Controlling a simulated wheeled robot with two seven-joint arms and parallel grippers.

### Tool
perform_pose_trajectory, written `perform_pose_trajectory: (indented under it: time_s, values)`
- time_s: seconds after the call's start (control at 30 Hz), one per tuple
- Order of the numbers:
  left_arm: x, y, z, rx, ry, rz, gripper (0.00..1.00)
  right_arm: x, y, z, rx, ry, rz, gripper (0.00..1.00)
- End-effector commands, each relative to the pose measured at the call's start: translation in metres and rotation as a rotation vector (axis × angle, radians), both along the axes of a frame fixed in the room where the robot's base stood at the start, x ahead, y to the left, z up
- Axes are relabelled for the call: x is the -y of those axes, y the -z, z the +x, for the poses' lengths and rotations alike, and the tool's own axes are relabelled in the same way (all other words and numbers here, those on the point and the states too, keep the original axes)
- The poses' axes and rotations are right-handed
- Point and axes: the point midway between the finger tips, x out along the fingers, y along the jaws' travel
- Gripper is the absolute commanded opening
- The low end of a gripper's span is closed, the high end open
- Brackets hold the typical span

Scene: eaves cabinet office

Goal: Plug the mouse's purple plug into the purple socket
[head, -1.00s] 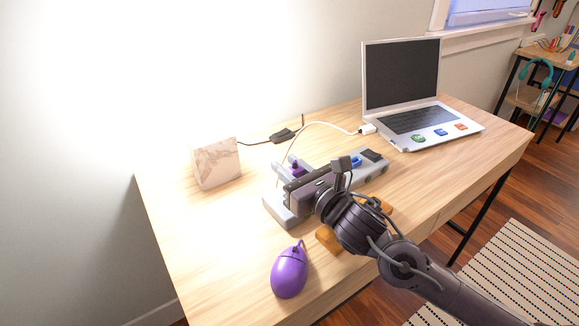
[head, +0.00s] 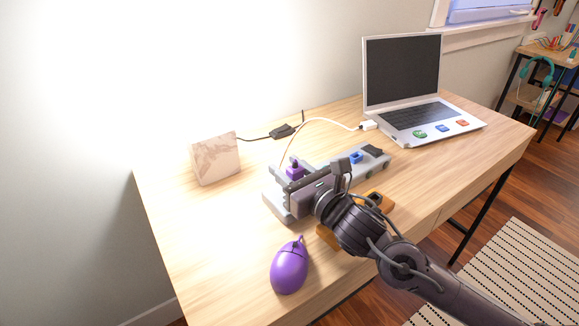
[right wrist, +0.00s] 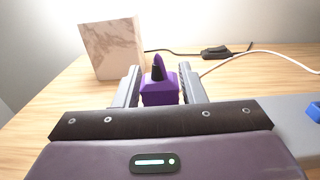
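The purple mouse (head: 289,268) lies on the desk at the near left, with a short cord stub at its top. My right gripper (head: 294,172) reaches over the grey socket strip. In the right wrist view its two fingers (right wrist: 160,88) stand on either side of the purple plug (right wrist: 160,94), close against it, and look shut on it. The plug is upright with a dark tip on top. It also shows in the head view (head: 295,171). The purple socket is not seen apart from the plug; whether the plug is seated is hidden. My left gripper is out of view.
The grey strip (head: 377,165) bears a blue socket (head: 356,157) to the right. An orange block (head: 379,201) is partly behind my arm. A marble-patterned block (head: 215,161) stands at left. A laptop (head: 402,75) with a white cable is at the back right.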

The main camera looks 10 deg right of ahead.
Motion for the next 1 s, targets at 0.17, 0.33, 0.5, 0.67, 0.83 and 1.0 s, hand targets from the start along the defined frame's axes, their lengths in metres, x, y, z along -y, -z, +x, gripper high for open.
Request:
perform_pose_trajectory:
  time_s: [0.17, 0.33, 0.5, 0.67, 0.83, 1.0]
  values:
    - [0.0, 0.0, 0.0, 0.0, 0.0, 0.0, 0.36, 0.0, -0.002, 0.0, 0.003, 0.001, 0.001, 0.52]
    - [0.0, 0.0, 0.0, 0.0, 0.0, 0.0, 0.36, 0.0, -0.002, 0.0, 0.004, 0.001, 0.002, 0.52]
    - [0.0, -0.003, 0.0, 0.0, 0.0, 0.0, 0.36, 0.0, -0.014, 0.001, 0.007, 0.0, 0.001, 0.52]
    - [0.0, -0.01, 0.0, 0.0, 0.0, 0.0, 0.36, 0.001, -0.046, 0.001, 0.011, 0.001, 0.001, 0.52]
    - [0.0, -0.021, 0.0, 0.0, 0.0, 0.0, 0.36, 0.001, -0.089, 0.0, 0.012, 0.001, 0.0, 0.52]
    - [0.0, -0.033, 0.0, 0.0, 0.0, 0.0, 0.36, 0.001, -0.133, 0.0, 0.011, 0.002, 0.0, 0.52]
